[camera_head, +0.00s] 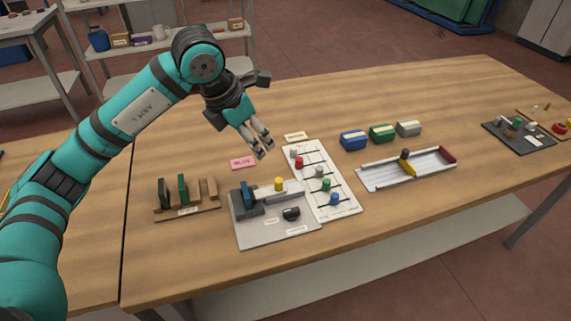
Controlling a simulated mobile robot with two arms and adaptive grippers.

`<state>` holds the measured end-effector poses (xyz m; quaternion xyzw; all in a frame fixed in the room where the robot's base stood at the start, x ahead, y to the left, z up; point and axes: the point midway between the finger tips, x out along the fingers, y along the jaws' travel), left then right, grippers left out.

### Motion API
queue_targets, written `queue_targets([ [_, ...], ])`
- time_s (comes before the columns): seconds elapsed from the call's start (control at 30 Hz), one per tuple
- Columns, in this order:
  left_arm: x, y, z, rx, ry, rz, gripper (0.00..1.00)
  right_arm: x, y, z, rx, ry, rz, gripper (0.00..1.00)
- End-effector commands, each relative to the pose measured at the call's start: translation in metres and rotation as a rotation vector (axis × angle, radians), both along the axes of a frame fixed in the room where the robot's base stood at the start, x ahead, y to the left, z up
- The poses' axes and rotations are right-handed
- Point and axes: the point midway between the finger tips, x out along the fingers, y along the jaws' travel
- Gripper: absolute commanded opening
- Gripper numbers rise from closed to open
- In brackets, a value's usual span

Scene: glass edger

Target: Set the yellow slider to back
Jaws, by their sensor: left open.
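A yellow knob (279,184) stands upright on a pale bar of a grey and blue fixture (272,229) on the table. The fixture's plate has small labels that are too small to read. A second yellow piece (404,166) with a dark knob sits across a silver rail tray (380,178) farther right. I cannot tell for sure which of the two is the yellow slider. My left gripper (263,148) is open and empty, pointing down above the table, behind the yellow knob and apart from it. My right gripper is not in view.
A white board (345,210) with several coloured knobs in slots adjoins the fixture on the right. A wooden rack (187,210) stands left. Blue (353,140), green (382,133) and grey blocks lie behind the rail tray. The front right table is clear.

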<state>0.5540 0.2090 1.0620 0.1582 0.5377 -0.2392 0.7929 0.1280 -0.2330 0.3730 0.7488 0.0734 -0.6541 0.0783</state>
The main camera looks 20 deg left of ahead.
Motion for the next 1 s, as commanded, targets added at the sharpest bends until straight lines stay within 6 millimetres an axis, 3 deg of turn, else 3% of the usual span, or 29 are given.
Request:
queue_targets([
  [0.1,0.003,-0.002,-0.009,0.001,0.003,-0.001,0.43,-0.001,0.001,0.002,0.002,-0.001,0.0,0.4],
  [0.3,0.014,-0.011,-0.043,-0.002,0.006,-0.001,0.43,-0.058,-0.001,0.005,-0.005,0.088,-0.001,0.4],
  [0.4,0.02,-0.015,-0.064,-0.001,0.007,-0.002,0.43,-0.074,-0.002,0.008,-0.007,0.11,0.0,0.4],
  [0.53,0.029,-0.022,-0.091,-0.002,0.006,-0.002,0.43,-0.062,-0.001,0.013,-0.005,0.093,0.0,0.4],
  [0.73,0.041,-0.031,-0.128,-0.002,0.004,-0.003,0.43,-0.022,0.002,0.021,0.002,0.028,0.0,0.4],
  [0.87,0.048,-0.034,-0.146,-0.003,0.003,-0.001,0.43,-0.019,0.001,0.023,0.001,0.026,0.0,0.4],
  [1.0,0.051,-0.036,-0.157,-0.002,0.001,-0.002,0.43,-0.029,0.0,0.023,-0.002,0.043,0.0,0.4],
])
